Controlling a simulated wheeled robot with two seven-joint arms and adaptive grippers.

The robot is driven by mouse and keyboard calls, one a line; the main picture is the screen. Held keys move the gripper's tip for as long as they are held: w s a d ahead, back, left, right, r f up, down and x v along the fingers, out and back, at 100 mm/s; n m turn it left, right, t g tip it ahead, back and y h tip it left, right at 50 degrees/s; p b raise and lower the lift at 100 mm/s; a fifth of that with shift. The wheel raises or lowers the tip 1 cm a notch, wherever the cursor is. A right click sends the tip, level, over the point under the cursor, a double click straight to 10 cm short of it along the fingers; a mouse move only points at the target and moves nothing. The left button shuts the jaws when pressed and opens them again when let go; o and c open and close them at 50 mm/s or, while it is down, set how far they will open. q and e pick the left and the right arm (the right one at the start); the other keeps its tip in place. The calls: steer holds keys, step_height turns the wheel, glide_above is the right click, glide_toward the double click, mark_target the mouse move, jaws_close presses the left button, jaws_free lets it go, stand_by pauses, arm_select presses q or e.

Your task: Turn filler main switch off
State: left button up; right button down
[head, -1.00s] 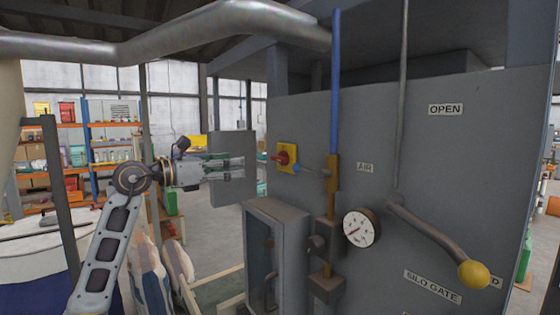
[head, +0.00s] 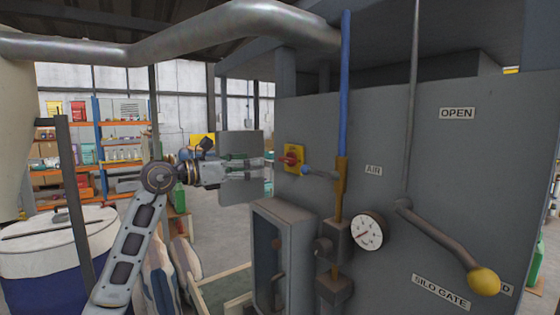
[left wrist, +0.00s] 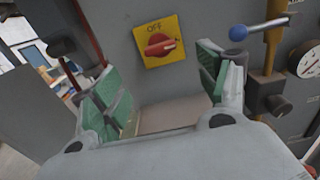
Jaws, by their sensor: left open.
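The main switch is a red rotary knob (head: 289,159) on a yellow plate (head: 298,152) fixed to the grey filler panel. In the left wrist view the knob (left wrist: 159,45) lies roughly level, its bar tilting slightly up to the right, below the word OFF on the plate (left wrist: 176,28). My left gripper (head: 266,167) is open and empty, just left of the switch and pointing at the panel. In the left wrist view the open fingers with green pads (left wrist: 158,66) stand on either side below the knob, apart from it. My right gripper is not in view.
A blue-tipped air lever (head: 320,172) and a vertical pipe (head: 343,90) are close right of the switch. A gauge (head: 366,232) and a yellow-knobbed lever (head: 483,281) are further right. An open grey box (head: 285,215) juts out below the switch.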

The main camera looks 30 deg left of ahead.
mark_target(283, 160)
arm_select(q)
steer(key=p+x, duration=0.2)
steer(key=x, duration=0.6)
steer(key=shift+w+d, duration=0.15)
steer(key=shift+w, duration=0.1)
steer(key=shift+w+d+p, duration=0.25)
steer(key=shift+w+p, duration=0.2)
steer(key=shift+w, duration=0.2)
steer(key=shift+w+d, duration=0.15)
steer(key=shift+w, duration=0.2)
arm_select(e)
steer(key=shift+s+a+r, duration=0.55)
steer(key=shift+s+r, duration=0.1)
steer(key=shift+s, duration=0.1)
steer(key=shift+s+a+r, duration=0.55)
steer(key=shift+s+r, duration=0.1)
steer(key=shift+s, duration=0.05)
arm_select(q)
steer(key=shift+c, duration=0.3)
steer(key=c, duration=0.7)
steer(key=shift+c, duration=1.2)
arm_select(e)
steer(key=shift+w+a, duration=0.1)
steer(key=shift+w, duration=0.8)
